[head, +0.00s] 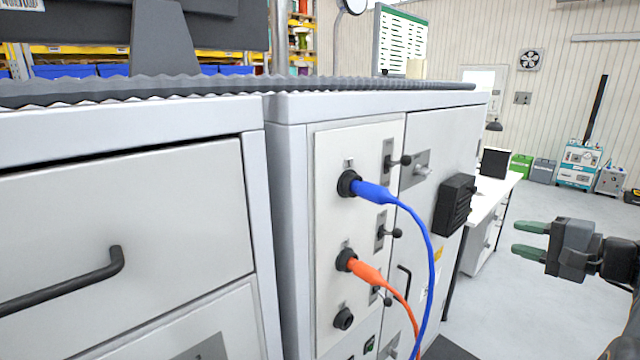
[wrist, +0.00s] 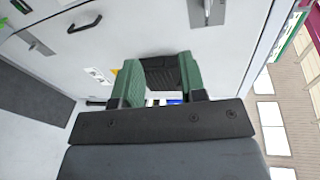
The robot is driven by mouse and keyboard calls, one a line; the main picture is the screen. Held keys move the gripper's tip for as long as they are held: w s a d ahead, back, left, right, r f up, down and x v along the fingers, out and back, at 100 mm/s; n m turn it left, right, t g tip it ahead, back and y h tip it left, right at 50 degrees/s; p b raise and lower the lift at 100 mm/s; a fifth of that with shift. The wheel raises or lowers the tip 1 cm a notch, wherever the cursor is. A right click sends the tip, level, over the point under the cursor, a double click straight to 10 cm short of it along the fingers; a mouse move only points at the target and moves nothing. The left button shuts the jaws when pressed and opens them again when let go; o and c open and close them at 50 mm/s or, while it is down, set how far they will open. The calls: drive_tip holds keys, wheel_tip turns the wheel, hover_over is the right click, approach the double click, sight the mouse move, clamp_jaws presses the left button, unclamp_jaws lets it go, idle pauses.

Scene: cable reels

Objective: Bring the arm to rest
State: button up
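My gripper (head: 530,240) is at the right edge of the head view, with its two green fingers apart and nothing between them. It hangs in free space, to the right of the grey cabinet (head: 290,200) and clear of it. In the wrist view my gripper (wrist: 155,85) also shows its green fingers spread, with a cabinet front beyond them. A black box on the cabinet door (wrist: 162,72) appears between the fingers in that view, behind them and not held.
A blue plug (head: 374,192) and an orange plug (head: 366,271) sit in sockets on the cabinet panel, their cables hanging down. A black vented box (head: 454,205) juts from the door. A white bench (head: 487,222) stands behind. The floor around my gripper is clear.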

drive_tip(key=s+a+f+n+g+h+p, duration=0.1)
drive_tip(key=s+a+f+g+h, duration=0.25)
drive_tip(key=f, duration=0.35)
drive_tip(key=s+a+f+g+h+p, duration=0.1)
drive_tip(key=s+a+f+g+h, duration=0.1)
drive_tip(key=a+f+g, duration=0.35)
drive_tip(key=s+a+f+n+h+p, duration=0.1)
drive_tip(key=s+a+n+h+p, duration=0.1)
drive_tip(key=s+a+n, duration=0.2)
drive_tip(key=s+a+f+n+h+p, duration=0.1)
drive_tip(key=s+a+n, duration=0.3)
drive_tip(key=a, duration=0.5)
drive_tip(key=n+h+p, duration=0.1)
drive_tip(key=n, duration=0.1)
drive_tip(key=shift+n, duration=0.4)
